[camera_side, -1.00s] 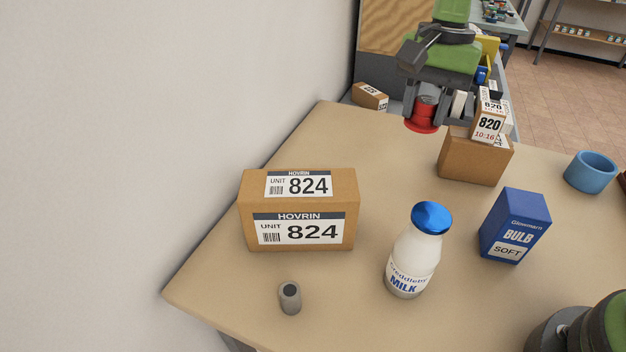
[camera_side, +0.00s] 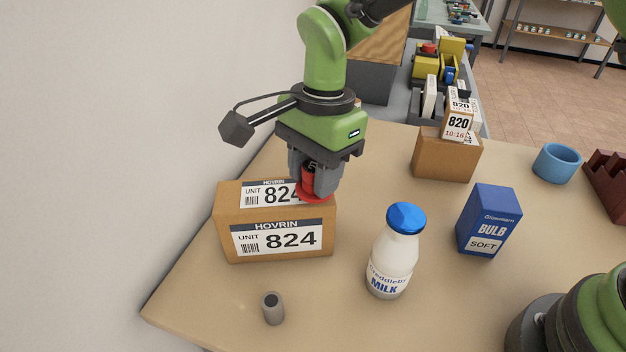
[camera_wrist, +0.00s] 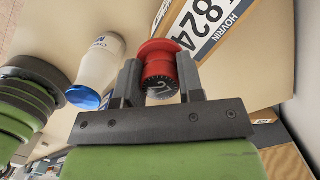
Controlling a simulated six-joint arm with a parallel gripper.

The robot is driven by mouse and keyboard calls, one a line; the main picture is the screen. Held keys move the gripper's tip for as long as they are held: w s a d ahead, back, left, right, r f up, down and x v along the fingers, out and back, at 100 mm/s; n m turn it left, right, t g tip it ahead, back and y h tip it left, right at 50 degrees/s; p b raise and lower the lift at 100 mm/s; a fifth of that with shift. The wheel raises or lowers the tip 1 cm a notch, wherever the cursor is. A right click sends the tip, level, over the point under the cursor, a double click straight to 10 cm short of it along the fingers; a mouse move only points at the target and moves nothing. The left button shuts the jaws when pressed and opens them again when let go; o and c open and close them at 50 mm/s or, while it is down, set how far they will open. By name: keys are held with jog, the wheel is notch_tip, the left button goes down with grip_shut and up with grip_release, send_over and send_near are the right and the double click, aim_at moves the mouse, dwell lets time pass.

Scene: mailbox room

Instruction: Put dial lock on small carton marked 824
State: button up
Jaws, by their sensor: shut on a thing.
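The small carton marked 824 (camera_side: 277,240) stands on the table near the wall, with labels on its front and top. My gripper (camera_side: 314,188) is shut on the red dial lock (camera_side: 316,197). The lock's wide red base faces down, at the right end of the carton's top. I cannot tell whether it touches the carton. In the wrist view the dial lock (camera_wrist: 160,70) sits between my fingers, its black numbered dial facing the camera. The carton (camera_wrist: 232,60) shows beyond it.
A milk bottle (camera_side: 394,252) with a blue cap stands right of the carton. A blue bulb box (camera_side: 488,222), a blue cup (camera_side: 557,163) and a brown carton (camera_side: 446,156) under smaller 820 boxes stand farther right. A grey cylinder (camera_side: 273,309) stands in front.

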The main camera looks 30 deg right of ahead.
jog(key=shift+f, duration=1)
jog(key=shift+f, duration=0.15)
jog(key=o, duration=1)
jog(key=shift+c, duration=0.2)
